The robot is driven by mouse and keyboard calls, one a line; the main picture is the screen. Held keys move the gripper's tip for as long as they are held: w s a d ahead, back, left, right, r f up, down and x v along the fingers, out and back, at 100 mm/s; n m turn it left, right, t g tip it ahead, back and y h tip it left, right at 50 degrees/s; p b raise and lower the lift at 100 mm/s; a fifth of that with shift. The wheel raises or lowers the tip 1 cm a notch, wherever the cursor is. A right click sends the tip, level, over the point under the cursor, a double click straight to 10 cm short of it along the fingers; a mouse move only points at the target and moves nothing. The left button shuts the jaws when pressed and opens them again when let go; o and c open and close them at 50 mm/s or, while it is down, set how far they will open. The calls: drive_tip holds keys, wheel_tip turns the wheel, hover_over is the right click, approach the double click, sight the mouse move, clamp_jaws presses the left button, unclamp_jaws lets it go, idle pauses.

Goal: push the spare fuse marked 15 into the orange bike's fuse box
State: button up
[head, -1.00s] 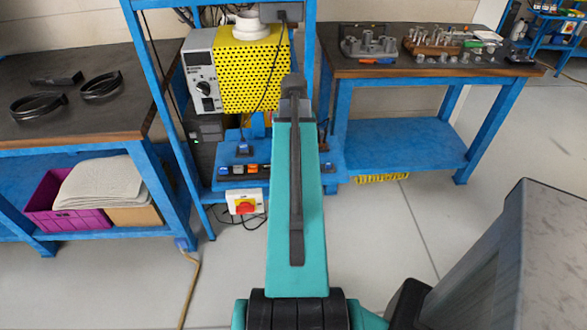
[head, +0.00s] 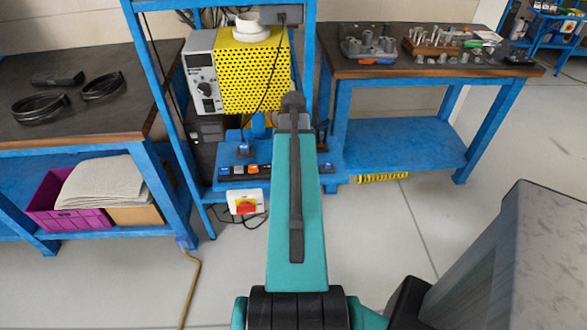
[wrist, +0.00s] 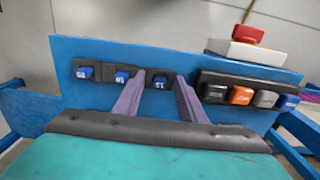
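In the wrist view, a blue fuse marked 15 (wrist: 160,83) sits in a black holder on the blue panel. My gripper (wrist: 161,76) is open, with one purple-grey finger on each side of this fuse. I cannot tell whether the fingers touch it. To the right, a black strip carries an orange block (wrist: 241,95) among black, grey and blue ones. I cannot tell whether this orange block is the orange bike's fuse box. In the head view, my own arm hides the gripper and the fuse.
Two other blue fuses, one left (wrist: 84,73) and one nearer (wrist: 121,77), stand beside the marked one. A white box with a red knob (wrist: 248,34) is beyond the strip. A yellow perforated cover (head: 250,75) stands behind the panel; a right bench (head: 345,72) carries parts.

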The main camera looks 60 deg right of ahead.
idle(0.5)
clamp_jaws()
drive_tip(key=shift+r, duration=0.1)
